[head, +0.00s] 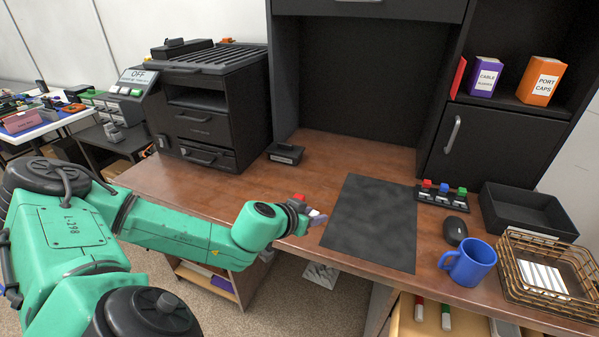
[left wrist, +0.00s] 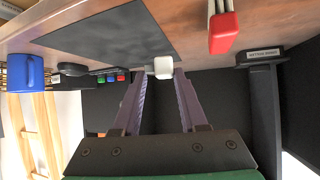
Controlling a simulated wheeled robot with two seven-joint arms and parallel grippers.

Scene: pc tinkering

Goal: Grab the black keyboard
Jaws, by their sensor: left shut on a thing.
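No full-size black keyboard shows. A small black keypad (head: 432,197) with red, blue and green keys lies on the desk right of the dark mat; it shows small in the left wrist view (left wrist: 82,84). My left gripper (head: 315,217) is over the desk's front edge, left of the mat and well away from the keypad. In the left wrist view its purple fingers are shut on a small white block (left wrist: 164,67) at their tips. A red-and-white piece (left wrist: 222,33) is beside the gripper, apart from the fingers. My right gripper is not in view.
The dark mat (head: 370,220) lies on the desk. A black mouse (head: 455,231), blue mug (head: 470,263), wire basket (head: 515,281) and black tray (head: 527,211) are to its right. A labelled black block (head: 285,154) and a black machine (head: 212,115) stand at left.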

